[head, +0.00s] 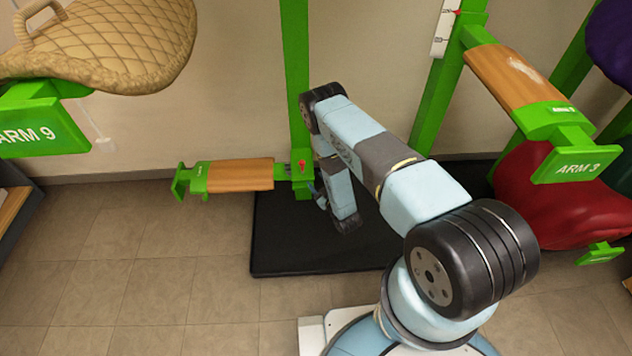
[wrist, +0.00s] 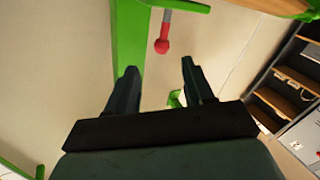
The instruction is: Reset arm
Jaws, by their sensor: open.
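A rack arm with a wooden pad (head: 240,175) and green end plate (head: 180,182) points left from the green post (head: 297,90); its label is too small to read. A small red knob (head: 302,164) shows at its joint by the post. In the wrist view a red knob (wrist: 162,46) on a short metal rod lies ahead of the fingertips, apart from them. My gripper (wrist: 159,68) is open and empty, its fingers either side of the knob's line. In the head view my gripper (head: 317,190) is small and partly hidden, close by the post below the joint.
ARM 9 (head: 40,125) carries a tan quilted saddle pad (head: 110,50) at upper left. ARM 3 (head: 570,165), with a wooden pad, juts forward at right above a dark red saddle (head: 545,200). A black mat (head: 275,245) lies below the post. Tiled floor at left is clear.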

